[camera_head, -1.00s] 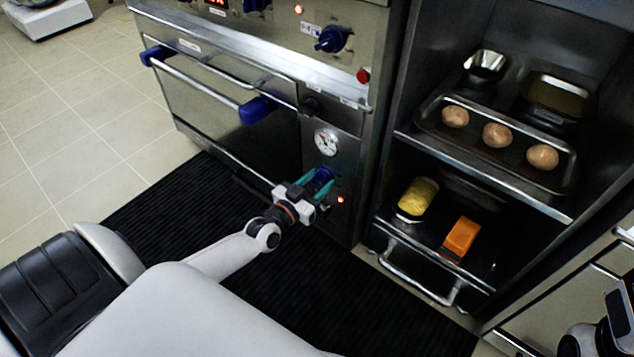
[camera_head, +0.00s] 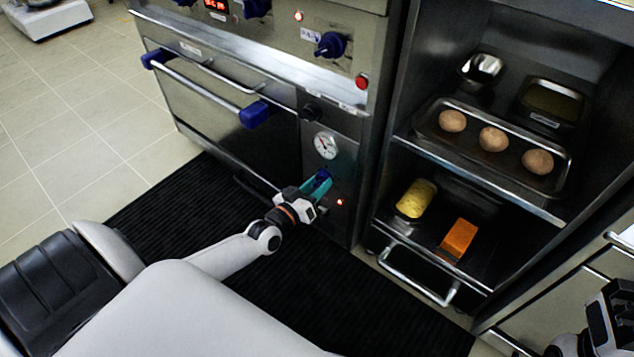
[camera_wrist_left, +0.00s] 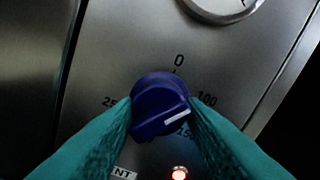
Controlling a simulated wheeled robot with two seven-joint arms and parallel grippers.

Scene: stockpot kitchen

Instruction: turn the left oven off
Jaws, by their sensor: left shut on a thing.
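The left oven's lower panel holds a blue knob (camera_head: 319,176) below a round white gauge (camera_head: 326,145). My left gripper (camera_head: 316,187) is shut on this knob with its teal fingers. In the left wrist view the blue knob (camera_wrist_left: 158,103) sits between the two fingertips (camera_wrist_left: 160,112). Its white mark points right, between the 100 and 150 labels, away from the 0 at the top. A small lamp (camera_head: 340,202) beside the knob glows red. My right gripper (camera_head: 608,318) shows partly at the lower right edge; its fingers are unclear.
The oven door (camera_head: 215,105) with its blue-ended handle is closed. More blue knobs, such as one at the upper panel (camera_head: 331,45), lie above. An open shelf cabinet (camera_head: 480,165) stands right of the oven. A black mat (camera_head: 330,290) covers the floor in front.

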